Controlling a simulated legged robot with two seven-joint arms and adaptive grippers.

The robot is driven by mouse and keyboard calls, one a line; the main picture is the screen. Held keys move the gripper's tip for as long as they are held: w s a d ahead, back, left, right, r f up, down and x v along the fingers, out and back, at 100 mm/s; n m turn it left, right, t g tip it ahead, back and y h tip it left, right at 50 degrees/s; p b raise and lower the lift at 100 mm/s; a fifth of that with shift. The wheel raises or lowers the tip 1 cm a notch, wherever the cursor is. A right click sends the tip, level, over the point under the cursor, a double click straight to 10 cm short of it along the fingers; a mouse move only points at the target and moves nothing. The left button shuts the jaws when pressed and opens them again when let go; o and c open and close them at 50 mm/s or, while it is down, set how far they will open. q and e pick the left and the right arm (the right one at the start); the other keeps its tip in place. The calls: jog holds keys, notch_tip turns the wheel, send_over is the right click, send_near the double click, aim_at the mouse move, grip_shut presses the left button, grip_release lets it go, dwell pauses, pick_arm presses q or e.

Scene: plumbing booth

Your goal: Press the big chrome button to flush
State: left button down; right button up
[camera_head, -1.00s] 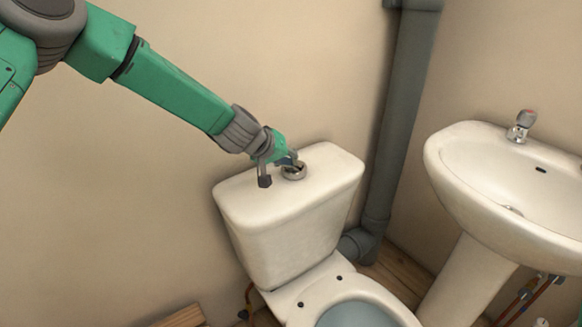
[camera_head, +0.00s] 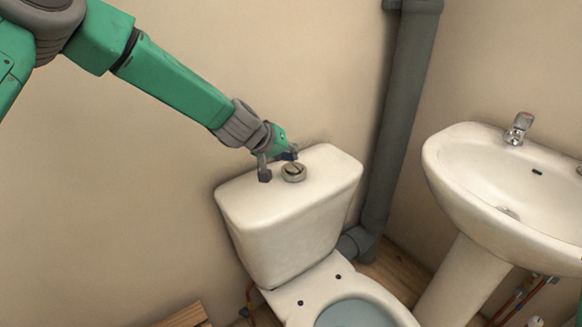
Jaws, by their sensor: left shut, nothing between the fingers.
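The big chrome button (camera_head: 294,172) is round, with a dark line across its top, and is set in the lid of the white toilet cistern (camera_head: 290,222). My left gripper (camera_head: 277,163) is shut and empty. It is just left of and behind the button, at the back of the lid. The button's top shows almost fully, with a small gap seen between it and the fingers. I cannot tell exactly how high the fingertips are above the lid. My right gripper is out of view.
A white washbasin (camera_head: 470,165) with a chrome tap (camera_head: 518,129) stands at the right. A thick grey pipe (camera_head: 400,110) runs down the wall right of the cistern. The toilet bowl (camera_head: 350,305) is below. The wall on the left is bare.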

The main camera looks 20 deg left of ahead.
aim_at(291, 169)
pick_arm(q)
jog(key=shift+r+p, duration=1.8)
jog(key=shift+r, duration=0.55)
jog(key=shift+f, duration=0.1)
